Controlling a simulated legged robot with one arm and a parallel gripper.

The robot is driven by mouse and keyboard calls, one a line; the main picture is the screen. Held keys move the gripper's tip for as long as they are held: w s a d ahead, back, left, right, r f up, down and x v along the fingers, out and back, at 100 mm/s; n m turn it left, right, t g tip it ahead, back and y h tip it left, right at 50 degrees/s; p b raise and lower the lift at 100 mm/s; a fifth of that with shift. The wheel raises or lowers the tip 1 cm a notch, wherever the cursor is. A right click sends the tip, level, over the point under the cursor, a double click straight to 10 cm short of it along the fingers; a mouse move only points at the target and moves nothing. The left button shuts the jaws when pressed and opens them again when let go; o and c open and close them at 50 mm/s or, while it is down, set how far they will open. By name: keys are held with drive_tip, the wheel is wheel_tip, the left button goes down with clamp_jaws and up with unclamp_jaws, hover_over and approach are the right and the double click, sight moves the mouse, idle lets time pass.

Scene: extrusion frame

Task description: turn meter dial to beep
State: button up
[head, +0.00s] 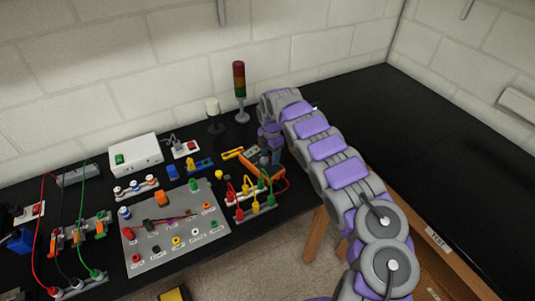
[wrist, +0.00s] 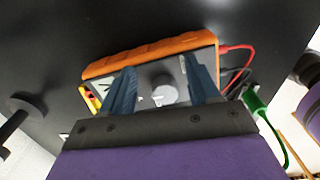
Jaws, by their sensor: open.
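The meter (head: 263,171) is an orange-cased box on the black bench in the head view, partly hidden by my arm. In the wrist view its orange case (wrist: 150,52) fills the middle, with a grey face. The round grey dial (wrist: 163,95) sits on that face. My gripper (wrist: 160,82) is open, with one blue finger on each side of the dial and a gap to it on both sides. I cannot tell how deep the fingertips reach or whether they touch the face. In the head view my gripper (head: 273,157) is over the meter, small and partly hidden.
A red lead (wrist: 236,48) and a green plug (wrist: 255,100) are right of the meter in the wrist view. A grey panel (head: 175,227) with coloured sockets lies left of it in the head view. A signal tower (head: 239,92) stands behind. The bench at right is clear.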

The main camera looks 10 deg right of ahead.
drive_tip(key=shift+d+r, duration=0.2)
drive_tip(key=shift+d, duration=0.45)
wheel_tip(320, 180, up, 17)
drive_tip(key=a+p, duration=0.1)
drive_tip(key=a, duration=0.1)
drive_tip(key=shift+p, duration=0.4)
